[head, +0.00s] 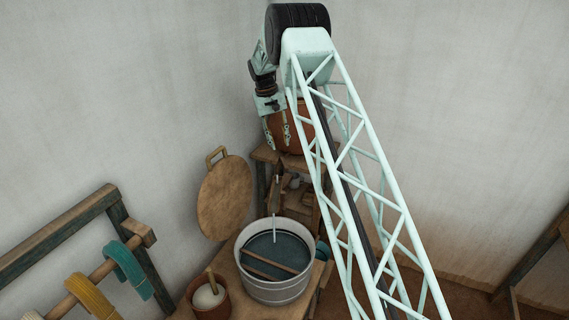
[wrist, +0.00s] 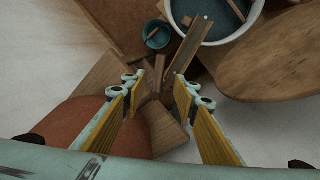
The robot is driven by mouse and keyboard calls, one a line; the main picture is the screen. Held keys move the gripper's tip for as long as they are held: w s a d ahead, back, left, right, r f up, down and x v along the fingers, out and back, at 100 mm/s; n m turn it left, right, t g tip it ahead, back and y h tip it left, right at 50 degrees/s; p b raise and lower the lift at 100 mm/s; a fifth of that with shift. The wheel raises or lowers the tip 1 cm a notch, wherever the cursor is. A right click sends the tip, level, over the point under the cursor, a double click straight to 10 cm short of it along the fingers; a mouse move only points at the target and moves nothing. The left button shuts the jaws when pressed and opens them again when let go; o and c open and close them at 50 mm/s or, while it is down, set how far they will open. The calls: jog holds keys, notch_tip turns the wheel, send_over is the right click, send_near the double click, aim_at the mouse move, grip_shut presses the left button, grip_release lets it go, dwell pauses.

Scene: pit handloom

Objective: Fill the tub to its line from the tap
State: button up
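The tub (head: 277,291) is a round grey vessel on the bench, with dark liquid (head: 287,246) inside and a wooden stick (head: 268,264) across it. A wooden spout (head: 276,195) points down toward the tub, and a thin pale stream (head: 274,236) shows below its end. The tub rim (wrist: 224,43) and spout (wrist: 187,46) also show in the wrist view. A red-brown clay pot (head: 281,134) stands behind the spout. My gripper (head: 280,145) is open and empty in front of the pot, above the spout; its fingers (wrist: 157,85) are apart. I cannot make out a tap handle or the line.
A round wooden lid (head: 224,200) leans on the wall left of the tub. A small brown pot with a pale filling (head: 209,297) stands beside the tub. A teal bowl (wrist: 158,35) is near the tub. A rack with coloured yarn (head: 128,271) is at the left.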

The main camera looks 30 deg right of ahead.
aim_at(285, 164)
jog(key=f, duration=0.4)
jog(key=d+f+p, duration=0.1)
jog(key=f, duration=0.3)
jog(key=d+f, duration=0.1)
jog(key=f, duration=0.3)
jog(key=shift+s+d+p, duration=0.2)
jog(key=shift+p, duration=0.2)
jog(key=shift+c, duration=0.4)
grip_shut()
